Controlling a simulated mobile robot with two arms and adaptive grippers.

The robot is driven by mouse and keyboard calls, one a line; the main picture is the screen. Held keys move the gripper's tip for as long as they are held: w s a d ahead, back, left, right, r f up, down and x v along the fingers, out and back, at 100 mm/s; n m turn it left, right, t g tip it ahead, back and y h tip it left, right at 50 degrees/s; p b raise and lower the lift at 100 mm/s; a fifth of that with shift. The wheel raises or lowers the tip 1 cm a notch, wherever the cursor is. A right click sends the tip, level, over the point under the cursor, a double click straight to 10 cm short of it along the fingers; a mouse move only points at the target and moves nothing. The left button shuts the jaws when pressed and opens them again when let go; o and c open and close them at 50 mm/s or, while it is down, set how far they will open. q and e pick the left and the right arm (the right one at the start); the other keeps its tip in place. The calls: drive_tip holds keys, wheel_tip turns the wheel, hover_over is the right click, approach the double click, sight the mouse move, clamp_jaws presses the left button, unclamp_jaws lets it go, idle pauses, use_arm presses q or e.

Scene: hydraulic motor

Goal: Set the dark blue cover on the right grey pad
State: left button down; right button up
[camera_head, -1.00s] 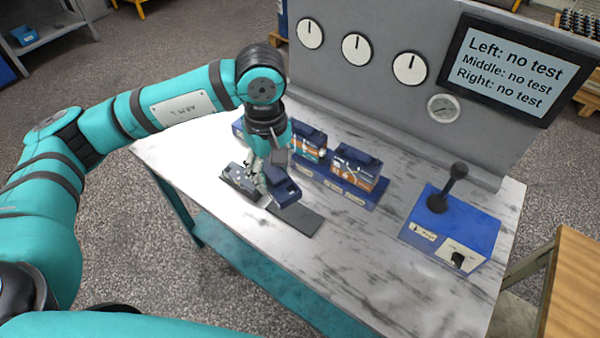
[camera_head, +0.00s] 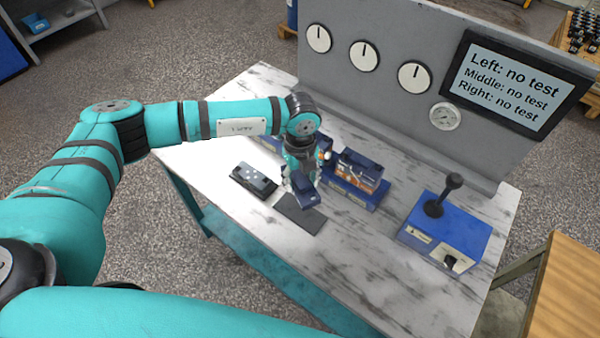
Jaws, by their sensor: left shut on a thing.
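My left gripper (camera_head: 297,180) is shut on the dark blue cover (camera_head: 303,192). It holds the cover over the back part of the right grey pad (camera_head: 302,215), a flat dark grey rectangle on the marble-look table. I cannot tell whether the cover touches the pad. The front part of the pad is bare. To the left, a dark grey part with small light spots (camera_head: 254,179) lies on another pad, which it mostly hides. My right gripper is not in view.
Behind the gripper a blue rack (camera_head: 352,191) holds an orange, white and blue unit (camera_head: 359,170); my arm hides part of the rack. A blue control box (camera_head: 445,232) with a black lever stands at the right. The table (camera_head: 370,265) is clear in front.

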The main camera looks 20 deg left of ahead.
use_arm(q)
drive_tip(key=n, duration=0.3)
drive_tip(key=f+n, duration=0.1)
drive_tip(key=shift+w+a+n+p, duration=0.1)
drive_tip(key=shift+w+n+p, duration=0.2)
drive_tip(key=shift+w, duration=0.05)
drive_tip(key=shift+f+n, duration=0.2)
drive_tip(key=shift+n, duration=0.1)
drive_tip(key=shift+f+b, duration=1.05)
drive_tip(key=shift+f, duration=0.3)
drive_tip(key=b, duration=0.5)
hover_over(300, 211)
drive_tip(key=shift+f, duration=3.1)
drive_tip(key=shift+f+b, duration=1)
drive_tip(key=shift+f, duration=0.6)
drive_tip(key=shift+f, duration=0.15)
drive_tip(key=shift+f+b, duration=0.45)
